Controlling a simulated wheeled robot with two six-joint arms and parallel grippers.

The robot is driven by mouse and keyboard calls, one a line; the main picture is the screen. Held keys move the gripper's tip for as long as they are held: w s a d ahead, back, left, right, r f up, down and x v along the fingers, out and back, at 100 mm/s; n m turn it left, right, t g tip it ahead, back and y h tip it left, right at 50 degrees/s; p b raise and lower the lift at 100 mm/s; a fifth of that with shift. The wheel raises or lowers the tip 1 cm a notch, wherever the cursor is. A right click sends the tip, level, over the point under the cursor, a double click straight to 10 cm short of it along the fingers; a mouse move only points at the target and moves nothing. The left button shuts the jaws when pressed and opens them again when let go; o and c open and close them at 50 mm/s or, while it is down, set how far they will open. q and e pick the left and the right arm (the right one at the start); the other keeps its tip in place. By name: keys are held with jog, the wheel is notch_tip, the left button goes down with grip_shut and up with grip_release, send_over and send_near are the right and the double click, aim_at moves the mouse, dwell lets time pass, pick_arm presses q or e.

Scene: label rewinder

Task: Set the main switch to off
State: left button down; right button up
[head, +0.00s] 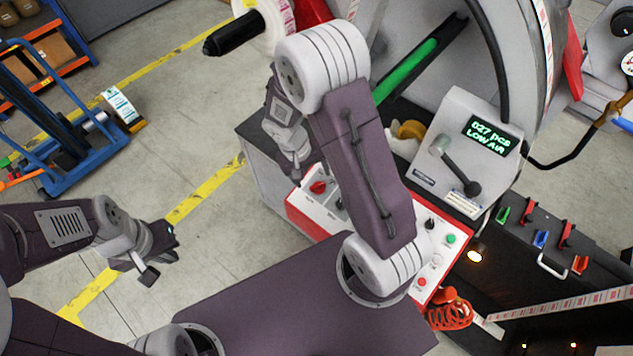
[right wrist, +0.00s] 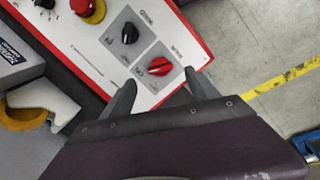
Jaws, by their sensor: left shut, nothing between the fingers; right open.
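A red rotary knob (right wrist: 160,66), which looks like the main switch, sits in a grey square at the end of the white, red-edged control panel (right wrist: 92,45). It also shows in the head view (head: 318,187). The small lettering around it is too blurred to read surely. My right gripper (right wrist: 161,88) is open and points at this knob, with one finger to each side of it in the picture; contact cannot be told. In the head view my right gripper (head: 298,170) hangs just left of the knob. My left gripper (head: 160,258) is shut and empty, far left over the floor.
A black knob (right wrist: 129,33) and a red button on a yellow base (right wrist: 88,8) sit beside the red knob. A grey console (head: 465,150) with a display reading "027 pcs LOW AIR" stands to the right. Open floor lies left of the machine.

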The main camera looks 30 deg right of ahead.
aim_at(317, 186)
jog(key=x, duration=0.6)
jog(key=shift+w+f, duration=0.1)
jog(key=shift+f, duration=0.2)
jog(key=shift+d+f, duration=0.1)
jog(key=shift+f, duration=0.1)
jog(key=c, duration=1.4)
jog(key=shift+o, duration=0.2)
jog(key=shift+b, duration=0.3)
